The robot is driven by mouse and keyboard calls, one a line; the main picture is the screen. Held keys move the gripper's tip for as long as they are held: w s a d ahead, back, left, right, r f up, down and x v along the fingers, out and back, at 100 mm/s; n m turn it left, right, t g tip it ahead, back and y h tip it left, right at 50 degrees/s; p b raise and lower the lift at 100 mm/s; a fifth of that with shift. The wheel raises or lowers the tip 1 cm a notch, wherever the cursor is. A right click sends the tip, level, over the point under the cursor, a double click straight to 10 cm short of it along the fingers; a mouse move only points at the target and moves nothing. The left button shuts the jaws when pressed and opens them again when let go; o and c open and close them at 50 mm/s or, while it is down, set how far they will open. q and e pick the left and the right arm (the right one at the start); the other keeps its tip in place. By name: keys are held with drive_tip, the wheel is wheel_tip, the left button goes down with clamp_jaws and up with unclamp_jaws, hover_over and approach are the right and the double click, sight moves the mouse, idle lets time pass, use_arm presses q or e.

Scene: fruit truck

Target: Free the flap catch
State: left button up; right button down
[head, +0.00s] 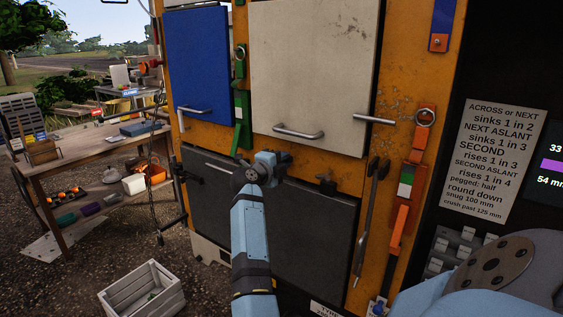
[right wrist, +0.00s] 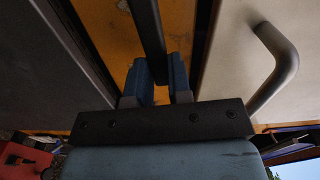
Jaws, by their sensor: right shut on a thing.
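The dark grey flap (head: 305,235) is closed, low on the orange truck side. Dark fittings stand at its upper edge, one at the left (head: 188,178) and one at the right (head: 326,184). My right gripper (head: 262,168) is at the flap's upper edge between them; its fingertips are hidden by the wrist there. In the right wrist view my right gripper (right wrist: 158,85) is shut on a dark bar (right wrist: 148,30), in front of the orange frame. I cannot tell whether this bar is the flap catch. My left gripper is not in view.
A cream door (head: 310,70) with a handle (head: 298,132) and a blue door (head: 198,65) are above the flap. Orange, green and dark straps and rods hang at the right. A white crate (head: 143,292) stands on the gravel, with a wooden table (head: 85,165) at the left.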

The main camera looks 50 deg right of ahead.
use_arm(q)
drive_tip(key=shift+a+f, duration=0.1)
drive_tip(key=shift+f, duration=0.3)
use_arm(e)
drive_tip(key=shift+f+m, duration=0.3)
drive_tip(key=shift+m, duration=0.2)
use_arm(q)
drive_tip(key=shift+b, duration=0.3)
use_arm(e)
drive_tip(key=c, duration=1)
unclamp_jaws()
drive_tip(key=shift+c, duration=0.2)
